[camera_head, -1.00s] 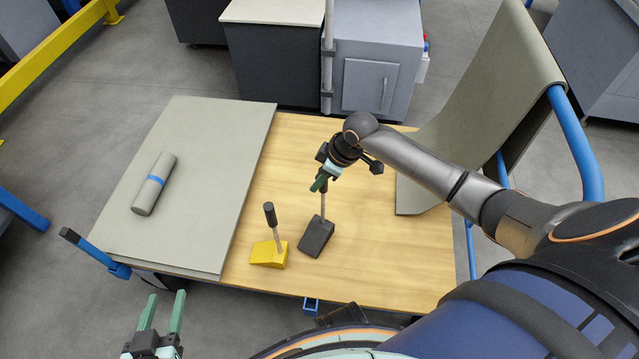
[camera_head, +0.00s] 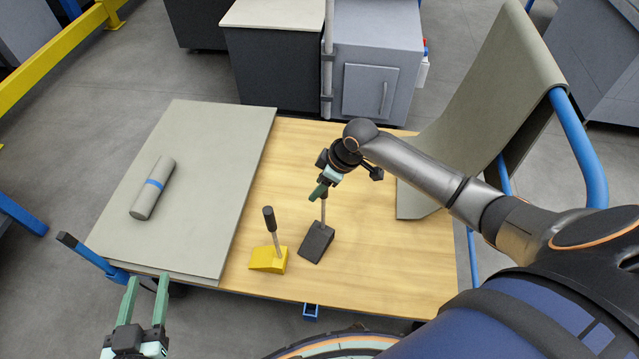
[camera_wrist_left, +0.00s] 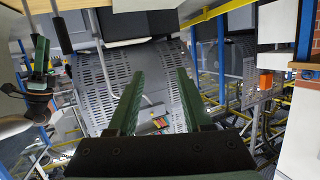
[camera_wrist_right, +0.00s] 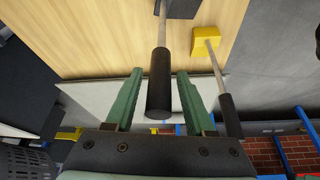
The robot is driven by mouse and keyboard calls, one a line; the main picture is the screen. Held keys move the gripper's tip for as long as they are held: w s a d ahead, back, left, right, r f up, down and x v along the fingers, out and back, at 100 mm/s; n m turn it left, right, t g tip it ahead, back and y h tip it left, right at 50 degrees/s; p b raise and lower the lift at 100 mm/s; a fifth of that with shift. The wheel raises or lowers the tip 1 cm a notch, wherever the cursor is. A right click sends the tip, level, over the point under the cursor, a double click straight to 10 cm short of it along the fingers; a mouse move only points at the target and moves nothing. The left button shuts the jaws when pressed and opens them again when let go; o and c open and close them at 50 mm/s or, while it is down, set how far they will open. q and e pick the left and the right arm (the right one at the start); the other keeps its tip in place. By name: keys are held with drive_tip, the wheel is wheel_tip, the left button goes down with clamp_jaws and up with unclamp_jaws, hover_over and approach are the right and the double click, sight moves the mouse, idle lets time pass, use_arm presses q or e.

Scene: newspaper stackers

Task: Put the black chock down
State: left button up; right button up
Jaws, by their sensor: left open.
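The black chock (camera_head: 316,242) is a dark wedge with a thin upright rod. It appears to rest on the wooden deck (camera_head: 380,260). My right gripper (camera_head: 320,190) is at the top of the rod, hiding the grip in the head view. In the right wrist view the chock's black grip (camera_wrist_right: 158,85) lies between the two green fingers, with a gap visible on each side; the fingers are open. My left gripper (camera_head: 146,282) is open and empty at the deck's near left edge. The left wrist view shows its spread fingers (camera_wrist_left: 160,85).
A yellow chock (camera_head: 268,259) with a similar handle stands just left of the black one. A grey sheet stack (camera_head: 200,200) with a grey roll (camera_head: 153,187) covers the left of the deck. A grey curved sheet (camera_head: 490,110) stands at the right. The deck's front right is clear.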

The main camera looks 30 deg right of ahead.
drive_tip(key=shift+o, duration=0.2)
drive_tip(key=shift+r, duration=0.35)
use_arm(q)
drive_tip(key=s+f+n+g+y+p, duration=0.1)
drive_tip(key=s+f+g+p, duration=0.5)
drive_tip(key=f, duration=0.3)
use_arm(e)
drive_tip(key=b+v, duration=0.1)
drive_tip(key=v, duration=0.2)
drive_tip(key=shift+r, duration=0.2)
drive_tip(key=p+v, duration=0.8)
drive_tip(key=p, duration=0.1)
drive_tip(key=s+a+f+m+t+y, duration=0.1)
drive_tip(key=s+a+f+m+t, duration=0.1)
drive_tip(key=s+a+f, duration=0.5)
use_arm(q)
wheel_tip(320, 180, up, 6)
drive_tip(key=s+a, duration=0.1)
drive_tip(key=shift+s+r+n+t+y, duration=0.2)
drive_tip(key=shift+r+n+t+y, duration=0.1)
drive_tip(key=shift+n+t, duration=0.1)
use_arm(e)
drive_tip(key=s+a+r+m+t+h, duration=0.1)
drive_tip(key=s+a+r+m+t, duration=0.2)
drive_tip(key=s, duration=0.6)
drive_tip(key=shift+a+r+m+t, duration=0.35)
drive_tip(key=shift+a+m+t, duration=0.05)
drive_tip(key=shift+m, duration=0.2)
